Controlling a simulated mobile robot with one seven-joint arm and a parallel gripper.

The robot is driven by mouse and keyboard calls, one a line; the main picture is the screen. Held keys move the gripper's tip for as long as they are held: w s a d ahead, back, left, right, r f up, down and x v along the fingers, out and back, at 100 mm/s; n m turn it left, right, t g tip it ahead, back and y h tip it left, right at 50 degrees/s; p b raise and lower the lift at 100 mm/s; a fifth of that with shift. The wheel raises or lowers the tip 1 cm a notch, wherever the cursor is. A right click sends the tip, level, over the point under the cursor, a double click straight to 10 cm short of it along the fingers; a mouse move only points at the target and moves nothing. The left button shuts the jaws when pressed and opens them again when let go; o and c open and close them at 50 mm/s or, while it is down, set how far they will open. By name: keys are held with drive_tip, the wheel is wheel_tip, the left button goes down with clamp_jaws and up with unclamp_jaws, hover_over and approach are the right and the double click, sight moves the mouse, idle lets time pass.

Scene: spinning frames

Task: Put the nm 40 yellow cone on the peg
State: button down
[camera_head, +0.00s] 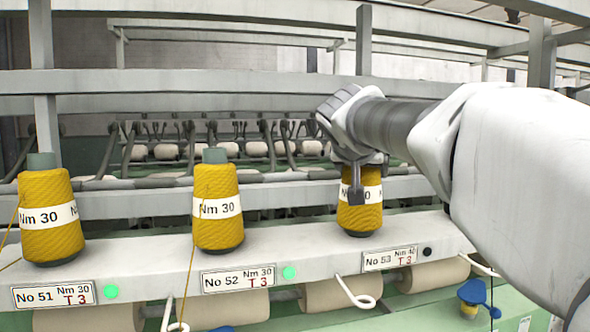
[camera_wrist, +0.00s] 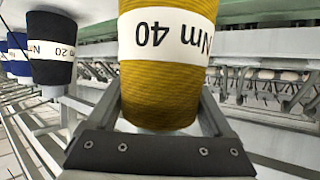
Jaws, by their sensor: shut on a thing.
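The yellow cone (camera_head: 360,215) with a white band stands upright over the beam, above the plate No 53 Nm 40 T 3 (camera_head: 390,258). In the wrist view the cone (camera_wrist: 160,95) fills the middle, and its band reads Nm 40. My gripper (camera_head: 358,190) is shut on the cone from above, with a dark finger in front of its band. The cone's dark base is close to the beam top; I cannot tell whether it touches. The peg at No 53 is hidden by the cone.
Yellow Nm 30 cones stand at No 51 (camera_head: 51,215) and No 52 (camera_head: 217,207), left of my gripper. Their lamps are green; the No 53 lamp (camera_head: 427,252) is dark. A black Nm 20 cone (camera_wrist: 52,50) shows at the wrist view's left. Rails run behind.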

idle(0.3)
drive_tip(key=shift+c, duration=0.3)
unclamp_jaws()
drive_tip(key=shift+o, duration=0.3)
drive_tip(key=shift+f, duration=0.1)
drive_tip(key=shift+s, duration=0.1)
